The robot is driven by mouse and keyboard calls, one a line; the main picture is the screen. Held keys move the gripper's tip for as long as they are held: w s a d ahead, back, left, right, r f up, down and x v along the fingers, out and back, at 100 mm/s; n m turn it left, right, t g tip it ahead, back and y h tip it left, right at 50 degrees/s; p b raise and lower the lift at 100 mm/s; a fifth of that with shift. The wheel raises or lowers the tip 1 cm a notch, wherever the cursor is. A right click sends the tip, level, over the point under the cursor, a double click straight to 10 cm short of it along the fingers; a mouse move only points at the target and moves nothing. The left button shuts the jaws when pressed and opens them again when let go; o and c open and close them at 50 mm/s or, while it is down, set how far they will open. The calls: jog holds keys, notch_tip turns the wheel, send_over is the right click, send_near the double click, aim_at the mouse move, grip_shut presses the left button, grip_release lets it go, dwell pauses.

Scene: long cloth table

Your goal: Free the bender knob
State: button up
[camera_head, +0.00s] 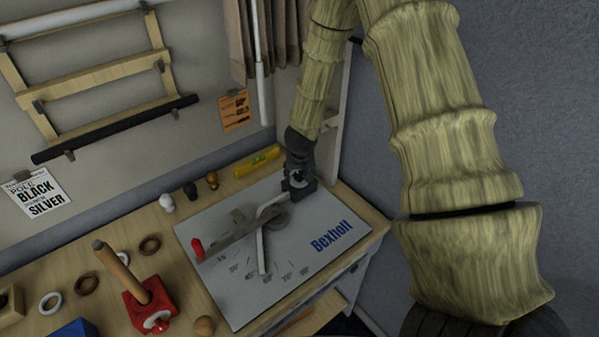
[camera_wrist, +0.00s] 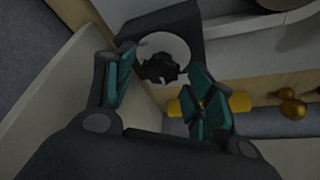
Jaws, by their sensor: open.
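The bender sits on a pale board (camera_head: 215,290) marked "Bexholl", with a grey lever (camera_head: 232,240) ending in a red grip (camera_head: 197,249). A dark square block (camera_head: 309,190) stands at the board's far right end. In the wrist view this block (camera_wrist: 190,22) carries a pale round face (camera_wrist: 178,45) with a black lobed knob (camera_wrist: 160,69) on it. My gripper (camera_wrist: 166,80) is open, its two green-dark fingers on either side of the knob in that view. I cannot tell whether either finger touches it. In the head view my gripper (camera_head: 298,163) is over the block and partly hides it.
A yellow level (camera_head: 258,161) lies behind the board, beside brass (camera_head: 212,180), black (camera_head: 190,189) and white (camera_head: 167,202) small pieces. A red block with a wooden handle (camera_head: 122,270) stands at left, near several rings. The wall and shelf post are close behind my gripper.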

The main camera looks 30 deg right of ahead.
jog(key=v, duration=1.2)
jog(key=shift+a, duration=0.1)
dwell(0.4)
